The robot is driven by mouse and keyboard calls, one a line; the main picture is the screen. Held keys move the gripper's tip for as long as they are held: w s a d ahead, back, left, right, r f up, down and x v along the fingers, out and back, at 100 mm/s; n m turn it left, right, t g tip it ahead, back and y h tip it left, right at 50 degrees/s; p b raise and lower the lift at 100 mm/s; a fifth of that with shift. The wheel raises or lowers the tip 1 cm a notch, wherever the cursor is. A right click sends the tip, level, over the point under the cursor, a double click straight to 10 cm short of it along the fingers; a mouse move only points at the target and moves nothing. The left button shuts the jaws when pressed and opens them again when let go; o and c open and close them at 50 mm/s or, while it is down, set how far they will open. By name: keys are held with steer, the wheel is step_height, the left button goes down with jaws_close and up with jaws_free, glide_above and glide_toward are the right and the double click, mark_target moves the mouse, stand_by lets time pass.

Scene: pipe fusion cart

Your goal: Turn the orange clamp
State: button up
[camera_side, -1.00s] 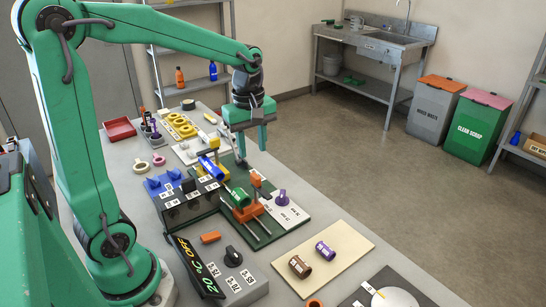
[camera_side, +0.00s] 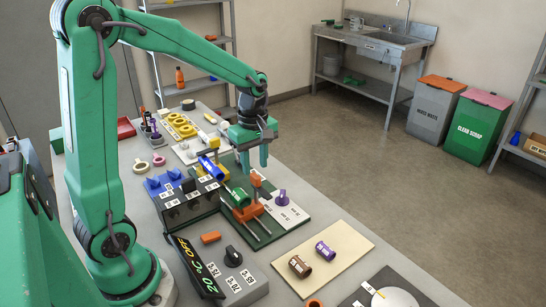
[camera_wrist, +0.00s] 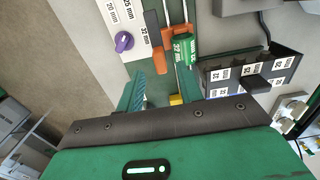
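The orange clamp (camera_side: 248,212) stands on the dark green base plate in the side view, with an upright orange part (camera_side: 256,180) at its far side. A green pipe (camera_side: 238,198) lies in it. In the wrist view, orange clamp parts (camera_wrist: 158,57) show beside the green 32 mm pipe (camera_wrist: 184,50), with a dark grey bar along them. My gripper (camera_side: 254,163) is open and empty, its fingers pointing down above and just behind the clamp, apart from it. Part of its fingers shows in the wrist view.
A blue pipe (camera_side: 210,168) with yellow clamp parts sits left of my gripper. A dark labelled rack (camera_side: 190,208) stands at the plate's left. A purple knob (camera_side: 281,197) is on a white scale card to the right. A beige board (camera_side: 330,262) holds brown and purple pieces.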

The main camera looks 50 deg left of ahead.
mark_target(255, 175)
steer(key=shift+f, duration=1.55)
jaws_close()
